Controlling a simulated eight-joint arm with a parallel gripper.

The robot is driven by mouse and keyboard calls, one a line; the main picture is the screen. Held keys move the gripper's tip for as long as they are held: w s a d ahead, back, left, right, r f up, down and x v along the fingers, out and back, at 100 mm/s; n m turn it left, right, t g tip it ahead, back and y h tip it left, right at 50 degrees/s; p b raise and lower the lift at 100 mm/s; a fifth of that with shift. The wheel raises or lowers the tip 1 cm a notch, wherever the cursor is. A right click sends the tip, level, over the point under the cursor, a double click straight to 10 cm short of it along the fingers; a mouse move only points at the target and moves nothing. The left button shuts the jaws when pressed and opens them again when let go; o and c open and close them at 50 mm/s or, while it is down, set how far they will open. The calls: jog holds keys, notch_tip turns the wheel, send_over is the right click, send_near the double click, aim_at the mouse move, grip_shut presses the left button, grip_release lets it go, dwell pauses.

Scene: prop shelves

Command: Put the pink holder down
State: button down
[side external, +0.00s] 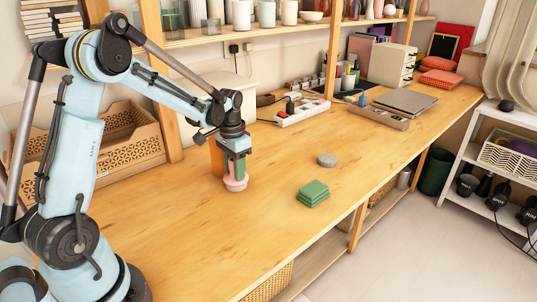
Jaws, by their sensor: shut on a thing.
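The pink holder (236,184) is a small, rounded pink piece low at the tip of my gripper (234,170). My gripper points down, with green and orange parts around its fingers, and is shut on the pink holder. The holder is upright and very near the wooden tabletop (290,240). I cannot tell whether its base touches the wood. The fingers hide its upper part.
A stack of green square pieces (313,192) lies to the right, near the front edge. A round grey disc (327,160) lies behind it. A wooden crate (120,145) stands at the left back. The tabletop front is clear.

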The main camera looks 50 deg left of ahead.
jog(key=c, duration=0.7)
grip_release()
jog(key=shift+f, duration=0.1)
notch_tip(320, 180, up, 12)
jog(key=s+d+t, duration=0.2)
jog(key=s+d, duration=0.1)
jog(key=d, duration=0.2)
jog(key=s+d+t, duration=0.2)
jog(key=s+d, duration=0.2)
jog(key=d, duration=0.1)
jog(key=s+d+f+t, duration=0.1)
jog(key=s+d+t, duration=0.2)
jog(key=s+d, duration=0.1)
jog(key=shift+d, duration=0.65)
